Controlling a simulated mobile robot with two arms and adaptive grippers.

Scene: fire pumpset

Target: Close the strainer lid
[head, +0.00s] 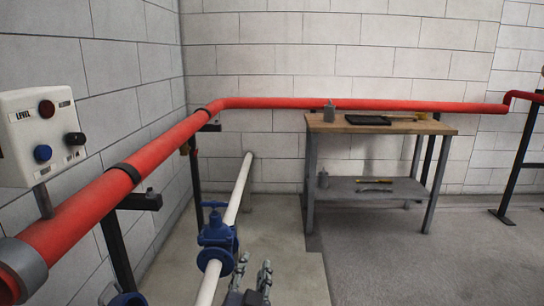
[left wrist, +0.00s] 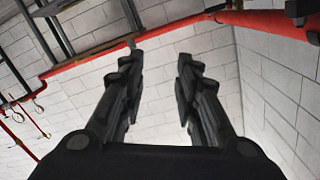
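No strainer or strainer lid can be made out for certain in either view. My left gripper (head: 252,272) shows at the bottom middle of the head view, close to a blue valve (head: 217,240) on a white pipe. In the left wrist view my left gripper (left wrist: 160,65) has its two dark fingers apart, with nothing between them. It points toward the block wall and red pipe. My right gripper is in neither view.
A red pipe (head: 360,104) runs along both walls. A workbench (head: 440,127) with tools stands at the back right. A control box (head: 42,135) with knobs is at the left. The grey floor (head: 400,260) at the right is clear.

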